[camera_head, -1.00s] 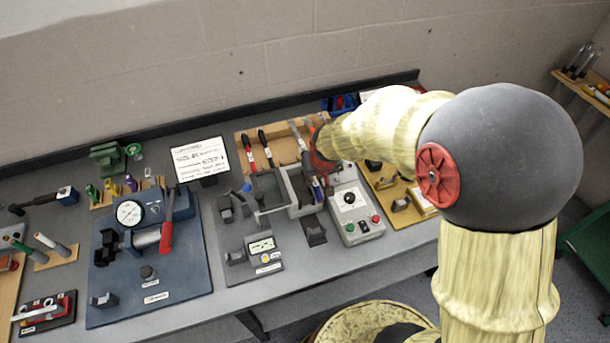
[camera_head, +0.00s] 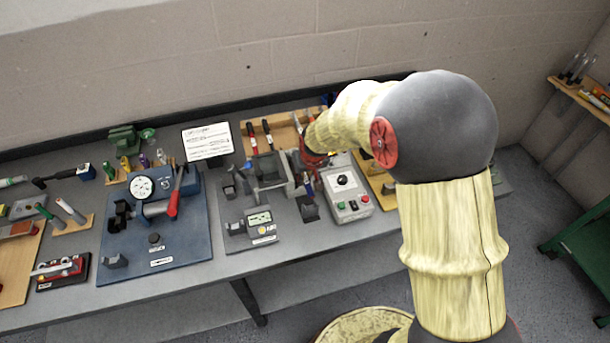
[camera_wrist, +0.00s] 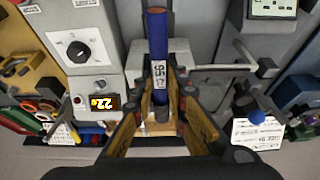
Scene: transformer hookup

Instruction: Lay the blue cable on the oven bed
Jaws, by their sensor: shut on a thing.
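The blue cable (camera_wrist: 158,40) is a thick blue rod with a white label reading 95, seen in the wrist view. It points away from my gripper (camera_wrist: 162,118), whose fingers are shut on its near end. Beneath and around the cable is the grey oven bed (camera_wrist: 178,58); I cannot tell whether the cable touches it. The oven's control box (camera_wrist: 85,50) stands left of the cable, with a dial and a lit display reading 22. In the head view the control box (camera_head: 345,190) also shows, and my arm hides most of my gripper.
A grey open tray (camera_head: 268,178) stands left of my wrist. A blue press plate with a gauge (camera_head: 143,187) and red lever is further left. Red-handled tools (camera_head: 252,138) lie behind.

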